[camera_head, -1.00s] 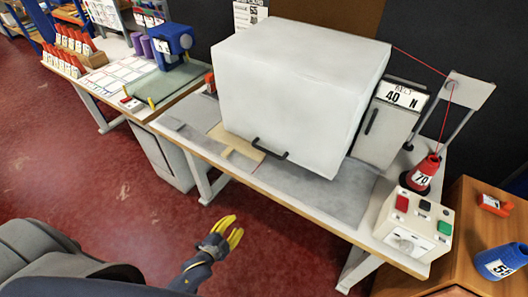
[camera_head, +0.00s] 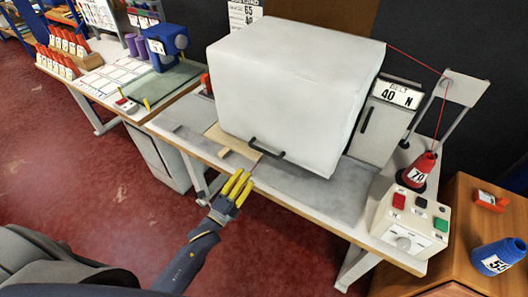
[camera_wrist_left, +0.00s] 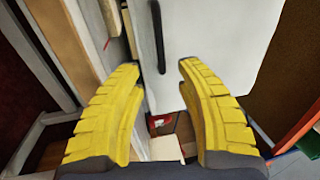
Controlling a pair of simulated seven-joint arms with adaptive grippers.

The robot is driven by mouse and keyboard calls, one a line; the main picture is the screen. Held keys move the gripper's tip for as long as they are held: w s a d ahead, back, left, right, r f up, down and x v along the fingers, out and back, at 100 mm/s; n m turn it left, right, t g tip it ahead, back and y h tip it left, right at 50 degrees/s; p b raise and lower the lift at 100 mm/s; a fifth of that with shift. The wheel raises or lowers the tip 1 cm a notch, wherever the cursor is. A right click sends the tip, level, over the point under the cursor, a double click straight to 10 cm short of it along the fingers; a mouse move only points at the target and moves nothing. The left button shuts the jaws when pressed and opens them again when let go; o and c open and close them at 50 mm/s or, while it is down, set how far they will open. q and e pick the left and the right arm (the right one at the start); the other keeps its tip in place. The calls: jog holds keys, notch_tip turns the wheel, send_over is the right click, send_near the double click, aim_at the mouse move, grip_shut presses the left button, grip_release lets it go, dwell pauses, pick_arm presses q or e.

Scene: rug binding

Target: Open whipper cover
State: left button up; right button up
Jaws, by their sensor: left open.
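The whipper cover (camera_head: 290,90) is a large white box-like hood on the work table. It is down over the machine and hides what is under it. Its black handle (camera_head: 266,149) is at the lower front edge, and it also shows in the left wrist view (camera_wrist_left: 158,38), ahead of the fingers. My left gripper (camera_head: 240,182), with yellow fingers, is open and empty in front of the table edge, a little below and left of the handle. In the left wrist view the two fingers (camera_wrist_left: 160,75) are spread apart, with the handle between their lines but beyond the tips. My right gripper does not show.
A control box (camera_head: 411,222) with red, black and green buttons stands at the table's right end, near a red thread cone (camera_head: 419,172). A thread runs from the cover's top right to a stand (camera_head: 466,88).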

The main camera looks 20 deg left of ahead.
aim_at(264, 150)
pick_arm(q)
jog(key=x, duration=1.2)
jog(key=shift+w+d, duration=0.1)
jog(key=shift+w, duration=0.05)
jog(key=shift+c, duration=0.5)
grip_shut()
